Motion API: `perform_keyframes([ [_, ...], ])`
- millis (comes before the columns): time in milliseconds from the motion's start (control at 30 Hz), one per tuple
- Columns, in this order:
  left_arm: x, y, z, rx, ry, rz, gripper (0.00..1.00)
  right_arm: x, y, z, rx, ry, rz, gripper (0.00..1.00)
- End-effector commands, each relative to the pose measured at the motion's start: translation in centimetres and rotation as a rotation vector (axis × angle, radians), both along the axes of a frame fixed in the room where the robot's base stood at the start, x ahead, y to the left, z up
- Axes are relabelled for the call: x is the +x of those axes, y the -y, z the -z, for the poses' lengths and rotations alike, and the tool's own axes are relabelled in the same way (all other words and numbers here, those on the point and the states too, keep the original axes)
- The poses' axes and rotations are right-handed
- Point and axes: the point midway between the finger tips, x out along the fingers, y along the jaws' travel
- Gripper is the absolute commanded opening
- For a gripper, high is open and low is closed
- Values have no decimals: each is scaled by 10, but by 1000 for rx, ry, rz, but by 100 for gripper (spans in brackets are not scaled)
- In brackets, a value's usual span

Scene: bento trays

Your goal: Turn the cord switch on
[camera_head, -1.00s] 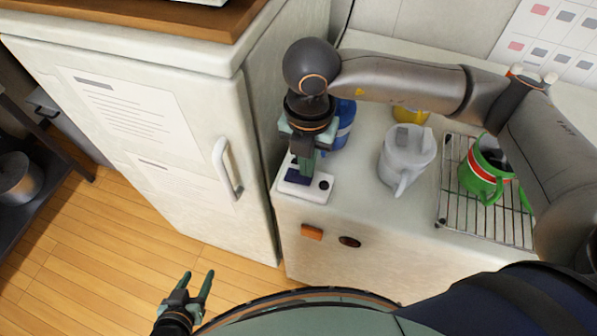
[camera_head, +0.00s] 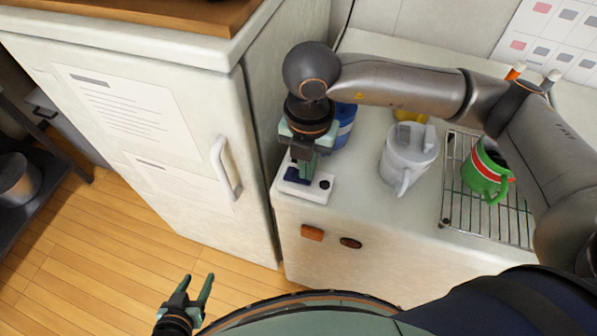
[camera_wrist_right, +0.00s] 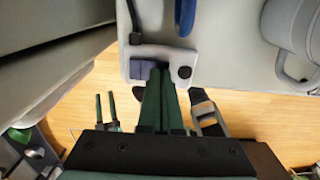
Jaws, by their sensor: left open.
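The cord switch (camera_head: 316,192) is a small white box with a dark blue rocker and a round black spot, lying at the near left corner of the counter. In the right wrist view the blue rocker (camera_wrist_right: 143,69) shows partly, with a black cord (camera_wrist_right: 133,22) running from the box. My right gripper (camera_head: 304,178) points down over the switch. Its green fingers (camera_wrist_right: 160,74) are together with nothing between them, and their tips overlap the rocker's right part; I cannot tell if they touch it. My left gripper (camera_head: 196,278) is open and empty, low above the floor.
A blue mug (camera_head: 346,118) stands behind the right gripper. A grey jug (camera_head: 408,152) and a green mug (camera_head: 484,176) on a wire rack (camera_head: 455,205) are to the right. An orange fitting (camera_head: 312,233) is on the cabinet front. A white fridge (camera_head: 255,150) stands left.

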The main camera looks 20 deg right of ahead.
Motion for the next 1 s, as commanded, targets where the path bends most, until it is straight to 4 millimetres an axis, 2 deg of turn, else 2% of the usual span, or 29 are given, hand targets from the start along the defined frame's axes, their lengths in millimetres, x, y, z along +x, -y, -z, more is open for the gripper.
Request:
perform_keyframes([
  [167,0,0,4,0,0,0,55,0,0,4,0,0,0,0],
  [367,0,0,-1,0,-1,0,55,0,0,-3,1,1,0,0],
  [1000,0,0,-33,0,-1,0,55,0,0,-54,0,1,0,0],
])
